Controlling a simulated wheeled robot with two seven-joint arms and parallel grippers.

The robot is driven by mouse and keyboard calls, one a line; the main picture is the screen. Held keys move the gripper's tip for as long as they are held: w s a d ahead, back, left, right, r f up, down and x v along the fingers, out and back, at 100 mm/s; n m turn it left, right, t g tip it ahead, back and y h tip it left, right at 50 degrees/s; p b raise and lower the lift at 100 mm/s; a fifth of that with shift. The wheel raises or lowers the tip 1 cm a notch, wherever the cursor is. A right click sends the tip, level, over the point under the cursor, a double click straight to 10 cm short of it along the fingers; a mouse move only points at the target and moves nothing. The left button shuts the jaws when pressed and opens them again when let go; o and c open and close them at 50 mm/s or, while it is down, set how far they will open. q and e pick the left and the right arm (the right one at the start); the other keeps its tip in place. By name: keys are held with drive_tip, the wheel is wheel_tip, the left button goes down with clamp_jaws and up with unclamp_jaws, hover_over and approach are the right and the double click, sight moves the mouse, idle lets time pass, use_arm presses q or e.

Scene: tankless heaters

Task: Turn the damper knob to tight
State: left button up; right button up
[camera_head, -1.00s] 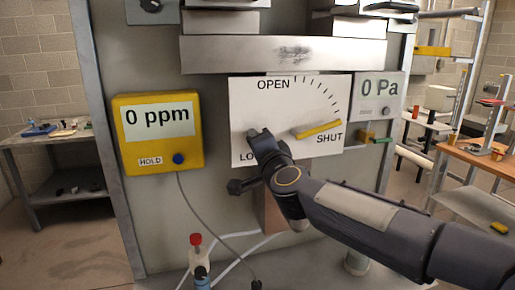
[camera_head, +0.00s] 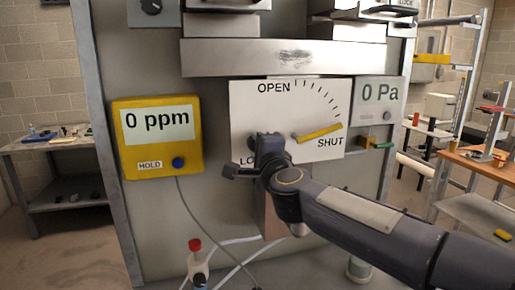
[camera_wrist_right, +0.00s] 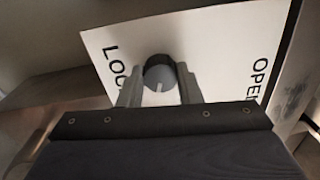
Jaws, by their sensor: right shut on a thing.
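The damper knob (camera_wrist_right: 160,74) is a round dark knob with a pale line on its grey face, on a white dial plate (camera_head: 248,103). In the right wrist view the two fingers of my right gripper (camera_wrist_right: 160,82) stand on either side of it, shut on it. In the head view my right gripper (camera_head: 266,145) covers the knob and most of a label starting with "LO". A yellow pointer (camera_head: 320,133) lies just above the word SHUT, clear of the gripper. My left gripper is not in view.
A yellow meter (camera_head: 158,165) reading 0 ppm is left of the plate, and a gauge (camera_head: 379,100) reading 0 Pa is right. A metal ledge (camera_head: 230,57) runs above. A red-capped bottle (camera_head: 197,268) stands below, near a hanging cable (camera_head: 196,220).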

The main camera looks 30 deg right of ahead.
drive_tip(key=o, duration=1)
drive_tip(key=shift+c, duration=0.2)
drive_tip(key=shift+s, duration=0.1)
drive_tip(key=v, duration=0.7)
drive_tip(key=shift+s, duration=0.3)
drive_tip(key=shift+a+f, duration=0.15)
drive_tip(key=shift+a, duration=0.05)
